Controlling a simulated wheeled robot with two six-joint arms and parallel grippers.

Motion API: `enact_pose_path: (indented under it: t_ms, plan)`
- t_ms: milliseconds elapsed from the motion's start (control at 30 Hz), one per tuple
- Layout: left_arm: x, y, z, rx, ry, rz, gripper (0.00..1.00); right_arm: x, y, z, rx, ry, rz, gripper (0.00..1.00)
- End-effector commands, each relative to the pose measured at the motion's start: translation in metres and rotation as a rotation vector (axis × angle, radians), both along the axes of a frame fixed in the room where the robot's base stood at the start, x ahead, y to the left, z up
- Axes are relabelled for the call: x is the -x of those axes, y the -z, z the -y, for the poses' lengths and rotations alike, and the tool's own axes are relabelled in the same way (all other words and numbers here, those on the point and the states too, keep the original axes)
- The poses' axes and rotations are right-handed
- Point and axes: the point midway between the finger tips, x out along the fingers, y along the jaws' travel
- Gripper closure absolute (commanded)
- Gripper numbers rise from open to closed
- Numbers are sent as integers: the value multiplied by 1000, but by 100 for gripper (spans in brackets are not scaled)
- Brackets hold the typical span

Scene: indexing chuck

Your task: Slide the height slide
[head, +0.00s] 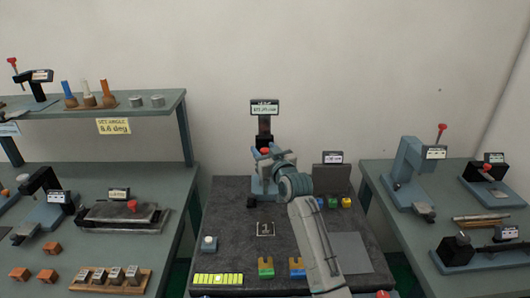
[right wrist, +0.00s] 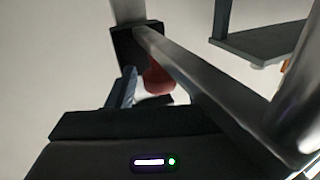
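The height slide device stands at the back of the dark central table, with a dark upright column (head: 264,127), a small display on top (head: 265,107) and a red knob (head: 265,151) low on its front. My right arm reaches up from the bottom, and my right gripper (head: 268,165) is at the knob, largely hidden behind my own wrist. In the right wrist view a reddish knob (right wrist: 157,80) shows just ahead of the gripper, beside a black block (right wrist: 138,45). Contact and the finger gap are unclear. My left gripper is out of view.
A grey panel with a label (head: 332,178) and small coloured blocks (head: 345,202) stand to the right of the device. A white-topped button (head: 208,243) and a yellow-green strip (head: 217,280) are at front left. Side benches (head: 150,262) hold more fixtures.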

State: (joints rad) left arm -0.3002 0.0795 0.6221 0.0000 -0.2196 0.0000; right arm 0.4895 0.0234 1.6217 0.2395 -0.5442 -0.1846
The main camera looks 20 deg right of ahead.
Motion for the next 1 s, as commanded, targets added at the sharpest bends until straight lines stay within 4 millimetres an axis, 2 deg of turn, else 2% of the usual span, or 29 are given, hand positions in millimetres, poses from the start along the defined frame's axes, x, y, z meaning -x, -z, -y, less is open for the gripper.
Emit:
enact_pose_path:
  t_ms: [367, 467, 800, 1000]
  plan:
    - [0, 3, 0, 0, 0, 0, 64, 5, 4, 1, 0, 0, -4, 52]
    - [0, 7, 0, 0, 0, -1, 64, 16, 6, 2, 2, 0, -5, 52]
    - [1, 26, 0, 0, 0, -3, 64, 79, 6, 9, 2, 0, -3, 52]
    - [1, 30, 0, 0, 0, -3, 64, 102, 4, 12, 0, 0, -4, 52]
